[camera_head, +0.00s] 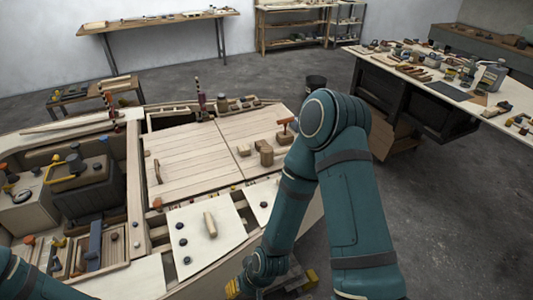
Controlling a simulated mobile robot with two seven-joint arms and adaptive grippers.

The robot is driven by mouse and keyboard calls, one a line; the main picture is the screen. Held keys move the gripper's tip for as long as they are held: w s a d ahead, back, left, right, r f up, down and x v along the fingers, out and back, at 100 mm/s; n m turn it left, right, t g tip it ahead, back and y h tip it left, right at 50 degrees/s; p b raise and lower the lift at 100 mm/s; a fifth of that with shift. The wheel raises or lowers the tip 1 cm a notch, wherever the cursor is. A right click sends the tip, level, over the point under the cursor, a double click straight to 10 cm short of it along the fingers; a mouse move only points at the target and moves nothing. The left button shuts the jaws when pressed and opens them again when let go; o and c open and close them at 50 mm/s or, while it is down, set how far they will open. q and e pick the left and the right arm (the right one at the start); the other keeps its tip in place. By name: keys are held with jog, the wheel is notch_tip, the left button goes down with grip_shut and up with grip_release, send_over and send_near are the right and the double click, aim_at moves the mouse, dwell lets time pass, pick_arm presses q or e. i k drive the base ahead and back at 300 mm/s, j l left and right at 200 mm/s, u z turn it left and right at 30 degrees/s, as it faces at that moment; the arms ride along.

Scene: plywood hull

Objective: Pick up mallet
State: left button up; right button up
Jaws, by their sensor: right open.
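A small reddish-brown T-shaped thing (287,123), which looks like the mallet, is at the far right of the plywood deck (190,150), just left of my right arm's elbow. It is small, and I cannot be sure of it. My right arm bends down from that elbow to the near edge of the hull. My right gripper (234,289) is at the bottom of the view, low and well away from the mallet; it is open, with only a small yellowish part showing. My left arm shows only at the bottom left corner; its gripper is out of view.
Wooden blocks (265,154) stand near the mallet. A light wooden piece (210,224) lies on a pale panel nearer me. Dark bins (95,190) and tools fill the left side. A cluttered bench (430,75) stands at right; open grey floor (450,200) lies before it.

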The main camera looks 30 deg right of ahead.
aim_at(268, 152)
jog(key=l+u, duration=0.2)
jog(key=l, duration=0.2)
jog(key=l+u, duration=0.2)
jog(key=l, duration=0.2)
jog(key=k+l+u, duration=0.2)
jog(key=l, duration=0.2)
jog(key=l+u, duration=0.15)
jog(key=l, duration=0.3)
jog(key=k+l+u, duration=0.2)
jog(key=l, duration=0.15)
jog(key=l+u, duration=0.2)
jog(key=l, duration=0.2)
jog(key=k+l+u, duration=0.2)
jog(key=l, duration=0.15)
jog(key=l+u, duration=0.15)
jog(key=l, duration=0.15)
jog(key=k+l+u, duration=0.2)
jog(key=l+u, duration=0.15)
jog(key=l, duration=0.2)
jog(key=k+l+u, duration=0.1)
jog(key=l+u, duration=0.15)
jog(key=l, duration=0.2)
jog(key=k+l+u, duration=0.15)
jog(key=l+u, duration=0.15)
jog(key=l, duration=0.15)
